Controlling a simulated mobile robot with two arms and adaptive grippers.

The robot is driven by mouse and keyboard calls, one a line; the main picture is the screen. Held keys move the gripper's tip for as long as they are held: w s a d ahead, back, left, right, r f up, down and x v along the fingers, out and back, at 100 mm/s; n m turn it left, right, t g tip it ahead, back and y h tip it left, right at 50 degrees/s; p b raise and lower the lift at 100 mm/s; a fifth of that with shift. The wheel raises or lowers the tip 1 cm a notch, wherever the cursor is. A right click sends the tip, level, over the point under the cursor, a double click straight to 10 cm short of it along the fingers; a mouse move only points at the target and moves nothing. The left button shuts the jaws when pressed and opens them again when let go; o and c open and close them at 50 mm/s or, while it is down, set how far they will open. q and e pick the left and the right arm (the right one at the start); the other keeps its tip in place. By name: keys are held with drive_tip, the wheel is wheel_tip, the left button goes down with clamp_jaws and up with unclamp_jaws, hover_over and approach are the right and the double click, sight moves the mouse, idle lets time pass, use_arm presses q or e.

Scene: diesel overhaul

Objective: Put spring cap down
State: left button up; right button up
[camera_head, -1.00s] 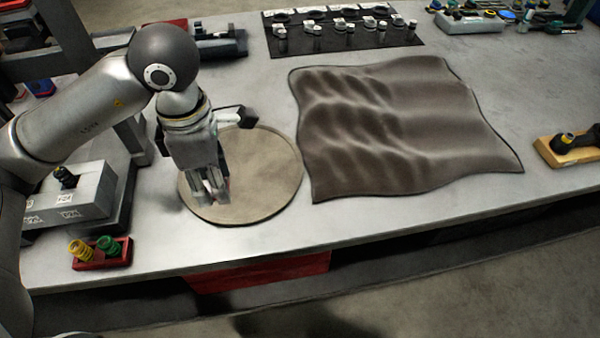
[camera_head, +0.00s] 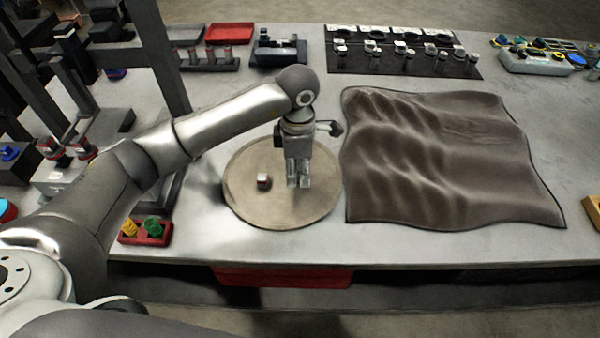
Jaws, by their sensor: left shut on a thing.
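My left gripper (camera_head: 298,182) points down over the right half of the round tan mat (camera_head: 245,205) on the bench. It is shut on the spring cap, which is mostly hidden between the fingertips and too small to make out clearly. I cannot tell whether the cap touches the mat. A small silver and brown block-like part (camera_head: 263,181) lies on the mat, left of the gripper and apart from it. My right gripper is not in view.
A rumpled dark cloth (camera_head: 450,165) lies right of the mat. A red holder (camera_head: 153,234) with yellow and green springs stands at the front left. A black mat (camera_head: 345,66) with several metal parts and a red tray (camera_head: 229,34) are at the back.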

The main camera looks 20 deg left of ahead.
use_arm(q)
drive_tip(key=shift+w+d+f+p, duration=0.1)
drive_tip(key=shift+w+f+p, duration=0.2)
drive_tip(key=shift+f, duration=0.3)
wheel_tip(320, 180, down, 3)
drive_tip(key=shift+r+p, duration=0.2)
drive_tip(key=shift+p, duration=0.45)
drive_tip(key=shift+f+b, duration=0.25)
drive_tip(key=shift+b, duration=0.05)
drive_tip(key=o, duration=1)
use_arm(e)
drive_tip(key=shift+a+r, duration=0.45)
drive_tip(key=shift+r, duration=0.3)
use_arm(q)
drive_tip(key=shift+r, duration=0.1)
